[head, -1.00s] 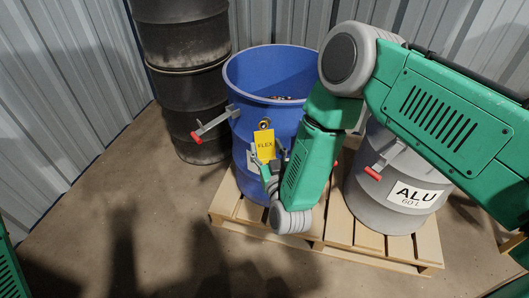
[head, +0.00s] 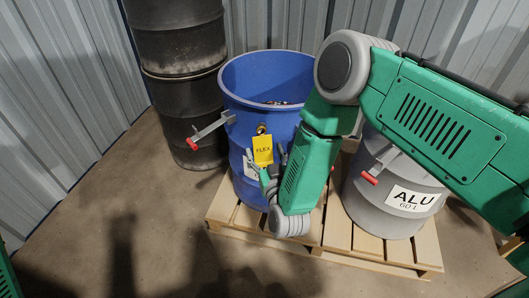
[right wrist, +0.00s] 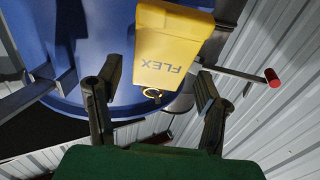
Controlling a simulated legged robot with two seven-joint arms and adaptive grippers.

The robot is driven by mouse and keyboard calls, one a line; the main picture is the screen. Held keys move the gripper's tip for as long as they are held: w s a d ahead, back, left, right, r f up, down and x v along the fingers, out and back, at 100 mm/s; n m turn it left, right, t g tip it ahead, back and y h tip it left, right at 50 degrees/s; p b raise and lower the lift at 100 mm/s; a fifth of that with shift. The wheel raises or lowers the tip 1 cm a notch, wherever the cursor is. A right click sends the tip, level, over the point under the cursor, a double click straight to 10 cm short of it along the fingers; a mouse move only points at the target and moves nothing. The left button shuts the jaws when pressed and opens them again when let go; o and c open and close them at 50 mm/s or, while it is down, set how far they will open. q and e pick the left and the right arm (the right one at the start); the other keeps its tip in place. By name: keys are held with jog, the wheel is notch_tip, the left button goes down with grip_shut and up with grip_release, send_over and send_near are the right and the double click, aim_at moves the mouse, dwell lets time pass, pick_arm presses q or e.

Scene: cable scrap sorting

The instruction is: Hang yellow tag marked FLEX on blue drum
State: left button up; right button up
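The yellow tag (head: 263,150) marked FLEX is at the front wall of the blue drum (head: 240,112), below the rim, with a brass ring (head: 261,129) at its top. In the right wrist view the tag (right wrist: 172,44) appears upside down, with its ring (right wrist: 153,93) towards the fingers. I cannot tell whether the ring is caught on the drum. My right gripper (head: 267,163) is open, its fingers spread on either side of the tag. In the right wrist view the gripper (right wrist: 155,90) has a clear gap between its fingers. My left gripper is out of view.
A grey drum labelled ALU (head: 390,208) stands right of the blue drum on a wooden pallet (head: 335,230). A lever with a red grip (head: 192,143) juts left from the blue drum. Dark stacked drums (head: 178,95) stand behind left. The front floor is clear.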

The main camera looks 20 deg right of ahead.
jog(key=shift+s, duration=0.1)
jog(key=shift+s+a, duration=0.6)
jog(key=shift+s, duration=5.25)
jog(key=s+d+f+g, duration=0.8)
jog(key=s+f+g, duration=0.1)
jog(key=f+g, duration=0.15)
jog(key=s+d+n+g+y, duration=0.25)
jog(key=s+g, duration=0.45)
jog(key=s, duration=0.8)
notch_tip(320, 180, up, 15)
jog(key=p, duration=1.5)
jog(key=shift+m+h+p, duration=0.35)
jog(key=shift+m+h, duration=0.1)
jog(key=shift+w+d+f, duration=0.1)
jog(key=shift+w+f, duration=0.05)
